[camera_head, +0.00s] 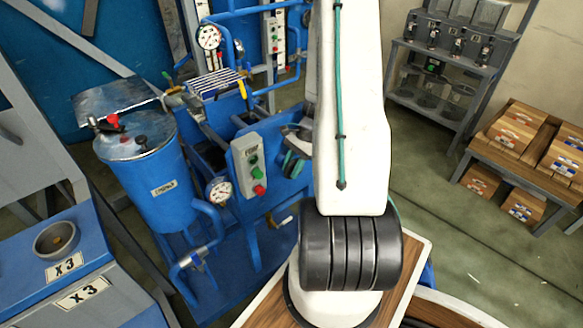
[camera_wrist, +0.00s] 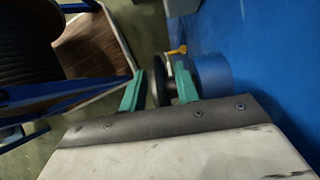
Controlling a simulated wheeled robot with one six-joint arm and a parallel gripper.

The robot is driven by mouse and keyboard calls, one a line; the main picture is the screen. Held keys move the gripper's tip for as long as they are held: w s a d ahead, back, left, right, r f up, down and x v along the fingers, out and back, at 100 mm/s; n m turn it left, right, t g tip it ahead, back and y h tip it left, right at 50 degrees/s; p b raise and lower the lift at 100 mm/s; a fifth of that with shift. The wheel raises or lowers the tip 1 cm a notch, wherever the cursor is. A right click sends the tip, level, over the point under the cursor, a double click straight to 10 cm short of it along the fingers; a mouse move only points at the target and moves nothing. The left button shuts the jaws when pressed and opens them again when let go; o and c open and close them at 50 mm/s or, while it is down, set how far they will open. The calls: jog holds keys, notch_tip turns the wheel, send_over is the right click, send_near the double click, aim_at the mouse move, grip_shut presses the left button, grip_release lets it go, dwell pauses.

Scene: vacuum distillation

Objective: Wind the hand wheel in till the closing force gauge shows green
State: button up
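My gripper (camera_wrist: 160,88) has two green fingers, spread apart on either side of a dark round wheel seen edge-on, which looks like the hand wheel (camera_wrist: 158,82). A gap shows beside the left finger; whether the right finger touches the wheel or its hub is unclear. In the head view my gripper (camera_head: 294,163) is at the blue machine, partly behind my arm, and the wheel cannot be made out there. One round white gauge (camera_head: 219,191) is low on the machine and another gauge (camera_head: 208,38) is higher up. Their needles and any green zone are too small to read.
A grey control box (camera_head: 249,166) with green and red buttons stands just left of my gripper. A blue drum (camera_head: 160,180) is further left. A blue cylindrical part (camera_wrist: 211,75) and a blue wall lie close right of the fingers. A wooden rack with boxes (camera_head: 513,132) stands right.

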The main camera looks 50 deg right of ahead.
jog(key=v, duration=0.7)
jog(key=shift+d+r, duration=0.2)
jog(key=shift+r, duration=0.15)
jog(key=shift+s+a, duration=0.1)
